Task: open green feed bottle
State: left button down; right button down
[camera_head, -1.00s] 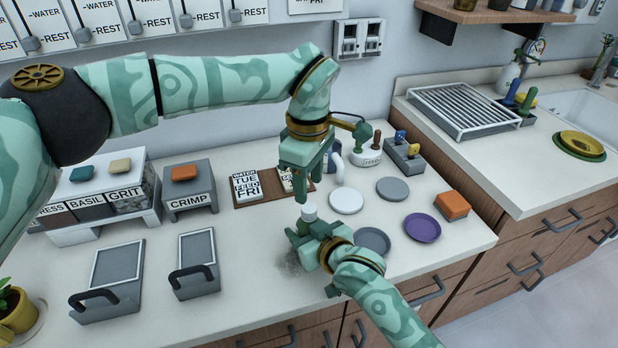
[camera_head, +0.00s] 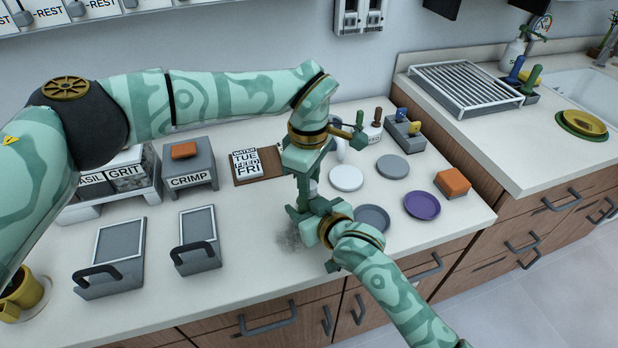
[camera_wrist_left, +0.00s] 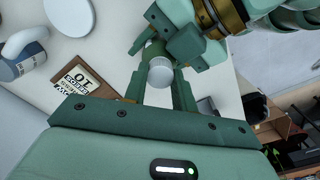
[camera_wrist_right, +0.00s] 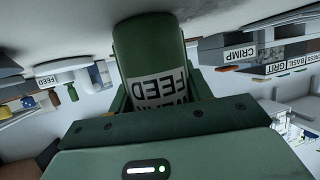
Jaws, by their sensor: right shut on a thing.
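The green feed bottle (camera_wrist_right: 150,45) fills the middle of the right wrist view, its white label reading FEED. My right gripper (camera_head: 310,210) is shut on the bottle's body just above the counter. The round white cap (camera_wrist_left: 160,72) shows in the left wrist view, on top of the bottle. My left gripper (camera_head: 307,186) points down over the bottle from above. Its two fingers stand either side of the cap, open, with little room between. In the head view the grippers hide most of the bottle.
A grey plate (camera_head: 372,218), a purple plate (camera_head: 421,205) and a white disc (camera_head: 346,178) lie to the right. A CRIMP box (camera_head: 191,165) and two grey handled trays (camera_head: 199,243) stand left. A label board (camera_head: 252,168) lies behind. The front counter is mostly clear.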

pick_arm(q)
jog(key=n, duration=0.3)
jog(key=c, duration=1.1)
grip_release()
